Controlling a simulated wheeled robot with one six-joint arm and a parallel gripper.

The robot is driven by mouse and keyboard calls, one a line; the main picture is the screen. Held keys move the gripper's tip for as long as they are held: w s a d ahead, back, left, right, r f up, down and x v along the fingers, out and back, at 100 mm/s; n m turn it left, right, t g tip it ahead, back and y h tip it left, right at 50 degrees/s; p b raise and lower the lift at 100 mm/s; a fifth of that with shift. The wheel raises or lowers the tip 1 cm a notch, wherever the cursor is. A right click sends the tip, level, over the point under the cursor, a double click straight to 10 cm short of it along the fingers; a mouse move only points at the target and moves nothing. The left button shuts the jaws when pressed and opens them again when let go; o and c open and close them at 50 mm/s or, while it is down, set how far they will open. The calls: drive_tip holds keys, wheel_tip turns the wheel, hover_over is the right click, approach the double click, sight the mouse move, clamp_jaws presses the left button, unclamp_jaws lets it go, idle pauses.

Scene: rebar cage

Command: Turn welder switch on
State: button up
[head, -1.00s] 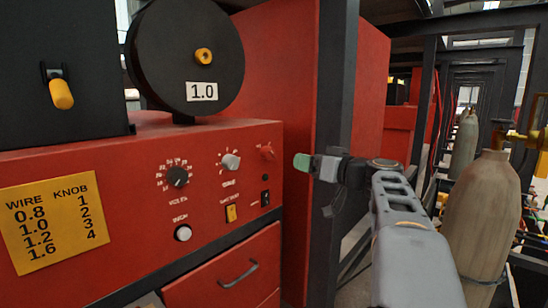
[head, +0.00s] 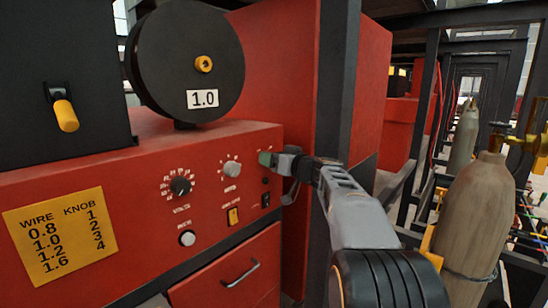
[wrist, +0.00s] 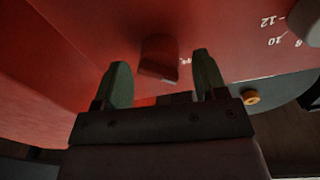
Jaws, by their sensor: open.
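The red welder front panel (head: 135,212) carries several controls. A red knob-like part (wrist: 158,57) on it shows in the wrist view between the two fingers of my gripper (wrist: 162,72). The fingers are apart, one on each side of it, with gaps visible; contact cannot be seen. In the head view my gripper (head: 268,158) is at the panel's upper right corner and hides this red part. Below it are a small black switch (head: 266,199) and a yellow switch (head: 233,216). I cannot tell which control is the welder switch.
Left of my gripper are a grey knob (head: 232,169), a black dial (head: 180,186) and a white button (head: 187,238). A wire spool (head: 165,60) marked 1.0 stands above. A dark post (head: 334,90) is just right of the panel. Gas cylinders (head: 474,215) stand right.

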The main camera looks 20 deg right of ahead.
drive_tip(key=shift+c, duration=0.4)
drive_tip(key=c, duration=0.8)
drive_tip(key=shift+f+m+b, duration=0.1)
drive_tip(key=shift+m+b, duration=0.2)
drive_tip(key=shift+b, duration=0.05)
drive_tip(key=shift+d+m+g+y+b, duration=0.2)
drive_tip(key=shift+m+b, duration=0.35)
drive_tip(key=shift+m, duration=3.6)
drive_tip(key=shift+a+m+g+y+b, duration=0.1)
drive_tip(key=shift+m+g+b, duration=0.35)
drive_tip(key=shift+m, duration=3.7)
